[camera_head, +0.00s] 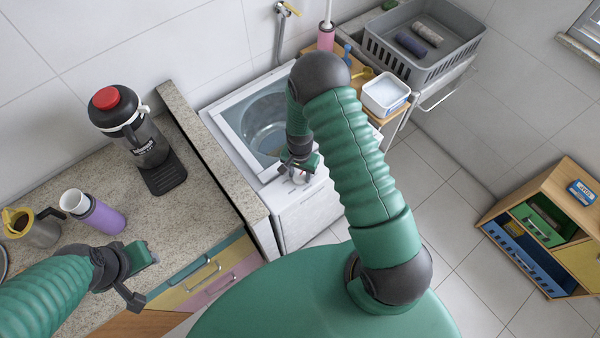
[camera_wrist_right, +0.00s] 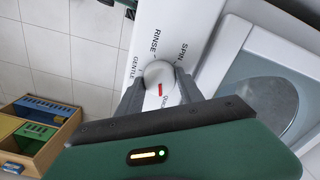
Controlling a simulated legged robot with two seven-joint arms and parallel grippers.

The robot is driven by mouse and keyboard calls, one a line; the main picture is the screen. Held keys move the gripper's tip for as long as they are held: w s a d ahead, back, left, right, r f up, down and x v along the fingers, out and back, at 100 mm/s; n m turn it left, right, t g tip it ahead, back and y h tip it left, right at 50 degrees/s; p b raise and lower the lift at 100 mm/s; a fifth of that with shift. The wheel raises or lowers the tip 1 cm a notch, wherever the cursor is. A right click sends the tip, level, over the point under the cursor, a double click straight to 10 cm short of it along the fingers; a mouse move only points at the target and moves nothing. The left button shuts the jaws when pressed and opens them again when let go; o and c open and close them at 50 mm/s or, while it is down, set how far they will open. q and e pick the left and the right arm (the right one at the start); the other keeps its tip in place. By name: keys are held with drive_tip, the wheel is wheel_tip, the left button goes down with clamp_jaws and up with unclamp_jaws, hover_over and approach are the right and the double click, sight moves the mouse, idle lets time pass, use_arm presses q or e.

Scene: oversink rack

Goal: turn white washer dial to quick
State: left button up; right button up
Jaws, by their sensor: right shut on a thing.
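The white washer (camera_head: 308,212) stands beyond the counter, with its lid window (camera_head: 265,125) on top. Its round white dial (camera_head: 299,176) also shows in the right wrist view (camera_wrist_right: 157,72), with a red mark on its near side. The labels RINSE, SPIN and GENTLE are readable around it. Another label, partly hidden between the fingers, lies near the red mark. My right gripper (camera_head: 300,168) is shut on the dial, one finger on each side, as the right wrist view shows (camera_wrist_right: 160,82). My left gripper (camera_head: 136,277) is open and empty, over the counter's front edge.
A grey crate (camera_head: 425,60) and white tub (camera_head: 384,95) stand behind on the right. A wooden cabinet (camera_head: 540,225) is at far right; the floor between is clear.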

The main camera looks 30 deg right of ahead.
sight(299, 175)
drive_tip(key=o, duration=1)
drive_tip(key=shift+s+a+f, duration=0.1)
drive_tip(key=shift+s+a, duration=0.05)
drive_tip(key=o, duration=0.4)
wheel_tip(299, 175, up, 17)
drive_tip(key=b, duration=0.1)
drive_tip(key=shift+w+b, duration=0.25)
drive_tip(key=shift+b, duration=0.15)
drive_tip(key=shift+f, duration=0.1)
